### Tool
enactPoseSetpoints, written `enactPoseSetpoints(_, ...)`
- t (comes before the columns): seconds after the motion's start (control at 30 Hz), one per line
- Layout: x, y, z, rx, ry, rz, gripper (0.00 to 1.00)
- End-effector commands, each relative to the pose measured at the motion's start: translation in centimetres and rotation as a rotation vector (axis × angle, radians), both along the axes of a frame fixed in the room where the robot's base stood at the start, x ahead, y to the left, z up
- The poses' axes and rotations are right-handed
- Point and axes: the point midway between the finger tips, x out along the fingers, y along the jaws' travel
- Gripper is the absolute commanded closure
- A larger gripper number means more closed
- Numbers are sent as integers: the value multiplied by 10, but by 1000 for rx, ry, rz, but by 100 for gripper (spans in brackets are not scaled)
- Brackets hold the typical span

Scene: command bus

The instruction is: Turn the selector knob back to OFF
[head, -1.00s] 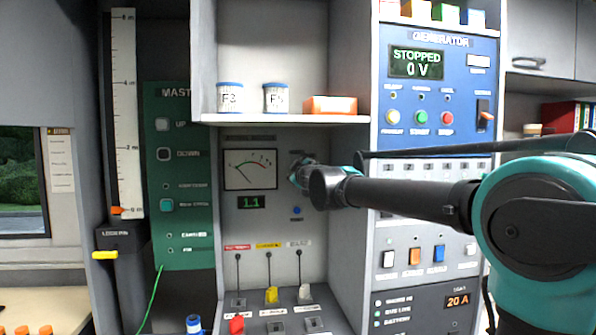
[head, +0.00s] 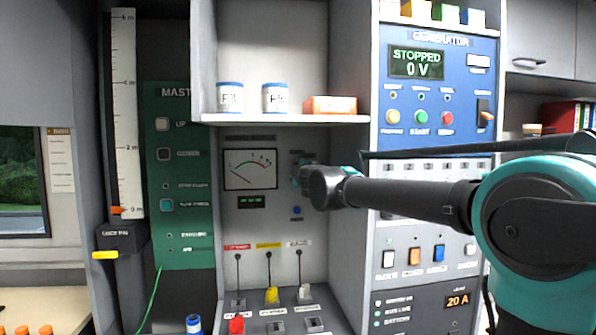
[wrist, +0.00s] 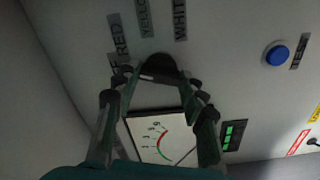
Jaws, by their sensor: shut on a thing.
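The selector knob (wrist: 160,66) is dark and round, on the grey test panel. In the wrist view it sits between the fingertips of my gripper (wrist: 156,80), which is shut on it. Labels RED (wrist: 116,33), YELLOW (wrist: 144,18) and WHITE (wrist: 180,20) fan out around the knob. Another label by the left finger is partly covered, and I cannot read it fully. The knob's pointer is hard to make out. In the head view my gripper (head: 301,174) is at the panel, right of the dial meter (head: 250,169), and my wrist mostly hides the knob.
A blue button (head: 297,211) is below the knob; it also shows in the wrist view (wrist: 277,55). A small green display (head: 251,202) is under the meter. A shelf (head: 290,119) with two jars and an orange box is above. Plugged leads are below.

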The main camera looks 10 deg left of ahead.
Motion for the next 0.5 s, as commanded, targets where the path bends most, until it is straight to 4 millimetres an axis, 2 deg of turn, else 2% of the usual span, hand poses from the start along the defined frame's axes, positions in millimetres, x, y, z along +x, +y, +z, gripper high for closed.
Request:
enactPoseSetpoints(0.2, 0, 1, -1, -156, -45, 1, 88)
enactPoseSetpoints(0.5, 0, 1, -1, -302, -87, 1, 88)
